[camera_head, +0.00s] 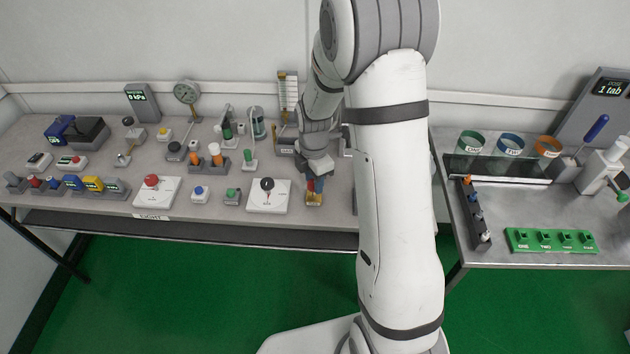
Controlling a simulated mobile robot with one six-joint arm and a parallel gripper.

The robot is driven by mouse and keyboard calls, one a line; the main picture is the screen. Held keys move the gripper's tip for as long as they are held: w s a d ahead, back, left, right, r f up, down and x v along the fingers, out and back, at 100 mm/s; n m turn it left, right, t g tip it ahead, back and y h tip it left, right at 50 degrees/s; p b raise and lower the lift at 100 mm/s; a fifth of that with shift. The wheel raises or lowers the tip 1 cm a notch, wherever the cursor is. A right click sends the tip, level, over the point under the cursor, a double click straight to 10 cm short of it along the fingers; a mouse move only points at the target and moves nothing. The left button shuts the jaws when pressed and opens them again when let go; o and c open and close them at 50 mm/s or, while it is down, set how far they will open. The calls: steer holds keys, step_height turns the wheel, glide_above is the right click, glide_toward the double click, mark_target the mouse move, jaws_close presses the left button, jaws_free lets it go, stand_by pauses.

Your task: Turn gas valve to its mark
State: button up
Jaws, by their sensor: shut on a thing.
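My gripper (316,181) points down near the front edge of the left table, just right of a white plate with a black knob. It is shut on the upper part of a small brass-yellow fitting, which I take to be the gas valve (314,200). Small red and blue patches show at the fingertips. The fingers hide most of the valve's handle, and its mark cannot be made out at this size.
The white plate with a black knob (281,197) is close on the left. Another white plate (158,197) carries a red knob. A round gauge (186,92) stands behind. A second table at right holds coloured rings and a green block (552,241). My arm hides the area between.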

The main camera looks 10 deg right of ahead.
steer(key=shift+s+f+n, duration=0.1)
steer(key=shift+n, duration=1)
steer(key=o, duration=1)
steer(key=shift+r, duration=4)
